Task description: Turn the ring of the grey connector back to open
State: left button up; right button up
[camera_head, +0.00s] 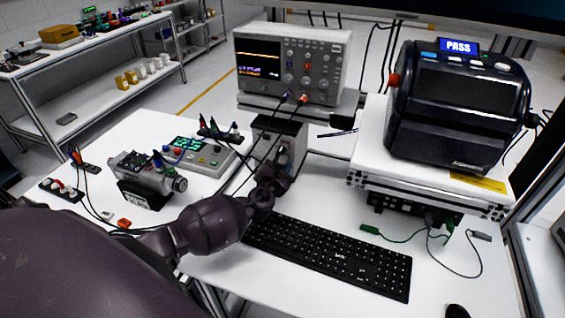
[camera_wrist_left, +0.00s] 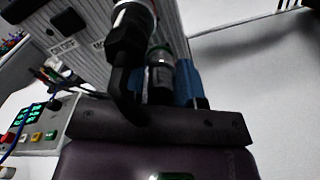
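In the left wrist view, a grey connector (camera_wrist_left: 160,76) with a metallic ring lies just beyond the gripper's dark body. Blue parts (camera_wrist_left: 187,80) lie beside it; I cannot tell whether they grip the ring. A black plug with a bent cable (camera_wrist_left: 125,48) is close in front, left of it. My right gripper is not in view.
A black keyboard (camera_head: 330,256) lies right of my left arm. A bench meter (camera_head: 198,155) and a motor (camera_head: 143,180) stand left of the box. An oscilloscope (camera_head: 290,65) is behind it, and a black device reading PASS (camera_head: 458,105) is at right. Loose cables run near the arm.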

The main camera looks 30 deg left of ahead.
pick_arm(q)
jog(key=shift+c, duration=1)
jog(key=shift+n+b, duration=1.6)
jog(key=shift+n, duration=1.4)
jog(key=shift+n+b, duration=0.65)
jog(key=shift+n, duration=0.85)
jog(key=shift+n+b, duration=0.55)
jog(key=shift+n, duration=1.15)
jog(key=o, duration=0.5)
